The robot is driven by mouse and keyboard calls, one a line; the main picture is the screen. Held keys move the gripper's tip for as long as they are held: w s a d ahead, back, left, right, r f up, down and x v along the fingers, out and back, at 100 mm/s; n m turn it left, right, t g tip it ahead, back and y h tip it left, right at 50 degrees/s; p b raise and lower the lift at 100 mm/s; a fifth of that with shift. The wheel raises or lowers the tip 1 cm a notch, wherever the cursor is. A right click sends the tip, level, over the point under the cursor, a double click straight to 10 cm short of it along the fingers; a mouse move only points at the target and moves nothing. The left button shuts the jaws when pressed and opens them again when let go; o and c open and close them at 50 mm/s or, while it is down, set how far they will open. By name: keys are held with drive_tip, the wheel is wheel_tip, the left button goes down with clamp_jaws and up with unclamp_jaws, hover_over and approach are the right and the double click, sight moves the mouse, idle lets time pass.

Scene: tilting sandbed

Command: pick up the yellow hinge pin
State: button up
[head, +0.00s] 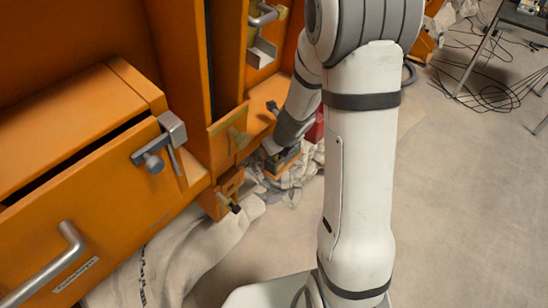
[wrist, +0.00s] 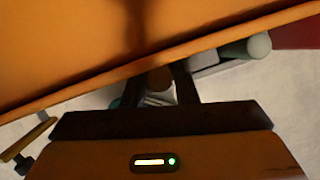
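My gripper (head: 278,172) is low beside the orange machine, close to the floor in the head view. In the wrist view its two dark fingers (wrist: 158,88) stand apart, just under an orange panel edge. A small brownish and pale shape shows in the gap between them; I cannot tell what it is or whether it is touched. I cannot make out the yellow hinge pin for certain. A yellowish bar (wrist: 30,138) with a dark knob shows at the lower left of the wrist view, apart from the fingers.
The orange machine (head: 110,205) fills the left, with handles and latches jutting out. Its panel (wrist: 80,50) hangs close over my fingers. A grey-green rod with a rounded end (wrist: 247,48) lies to the right.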

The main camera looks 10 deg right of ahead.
clamp_jaws()
drive_tip(key=shift+r, duration=0.1)
